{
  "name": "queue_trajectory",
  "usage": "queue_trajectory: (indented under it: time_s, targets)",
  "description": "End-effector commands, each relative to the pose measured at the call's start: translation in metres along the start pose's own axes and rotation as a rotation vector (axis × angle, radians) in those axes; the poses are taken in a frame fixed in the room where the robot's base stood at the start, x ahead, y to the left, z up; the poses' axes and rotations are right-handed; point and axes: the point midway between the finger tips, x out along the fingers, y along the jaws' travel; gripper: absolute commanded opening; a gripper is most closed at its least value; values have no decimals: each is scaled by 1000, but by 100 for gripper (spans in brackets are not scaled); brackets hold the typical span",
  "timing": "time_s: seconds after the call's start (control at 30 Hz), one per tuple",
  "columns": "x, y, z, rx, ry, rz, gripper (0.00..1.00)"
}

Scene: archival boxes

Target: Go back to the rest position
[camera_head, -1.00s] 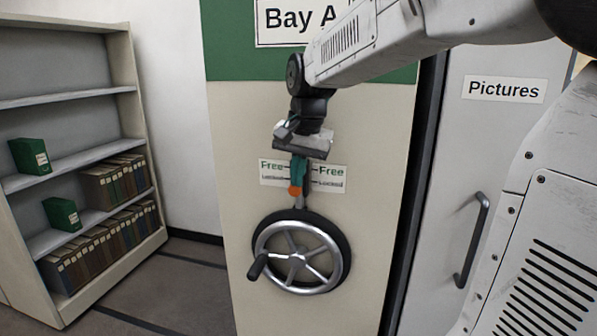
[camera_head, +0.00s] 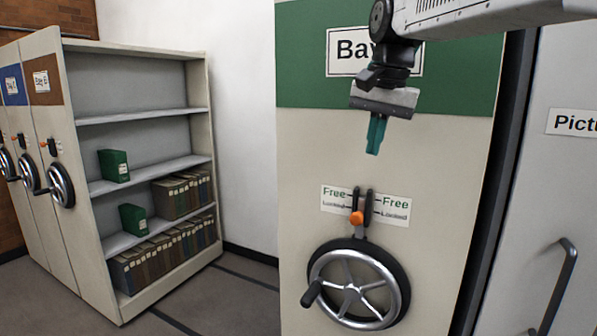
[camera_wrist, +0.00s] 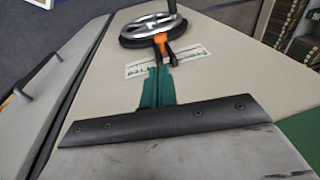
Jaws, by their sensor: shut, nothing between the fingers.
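My gripper (camera_head: 374,140) hangs in front of the green sign band of the bay's end panel, above the locking lever. Its teal fingers are together with nothing between them. The lever with its orange knob (camera_head: 357,217) sits between two "Free / Locked" labels and is clear of my fingers. Below it is the spoked handwheel (camera_head: 357,284) with a black handle at its lower left. In the wrist view my teal fingers (camera_wrist: 158,72) point toward the lever's orange knob (camera_wrist: 160,39), with the wheel (camera_wrist: 149,27) beyond. My gripper partly covers the "Bay" sign (camera_head: 348,52).
An open shelf unit (camera_head: 140,113) with green boxes and rows of brown boxes stands at the left, beside further bays with handwheels. A "Pictures" cabinet (camera_head: 540,180) with a dark handle (camera_head: 557,290) is at the right. The floor between the shelves and the panel is clear.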

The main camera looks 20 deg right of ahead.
Motion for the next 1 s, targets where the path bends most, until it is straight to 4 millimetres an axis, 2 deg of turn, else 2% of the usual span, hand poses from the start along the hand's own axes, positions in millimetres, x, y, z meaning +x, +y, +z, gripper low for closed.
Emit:
queue_trajectory:
  time_s: [0.17, 0.27, 0.37, 0.47, 0.6, 0.73, 0.8, 0.87, 1.0]
  targets:
    - [0, -1, -1, -35, 5, -3, 0]
    - [20, 6, 4, -121, -11, 15, 0]
    - [47, 23, 29, -236, -36, 36, 0]
    - [74, 45, 69, -376, -60, 55, 0]
    - [115, 84, 135, -577, -87, 71, 0]
    - [149, 119, 190, -724, -101, 78, 0]
    - [161, 133, 210, -766, -101, 79, 0]
    - [167, 141, 222, -782, -99, 77, 0]
    - [166, 145, 230, -805, -77, 65, 0]
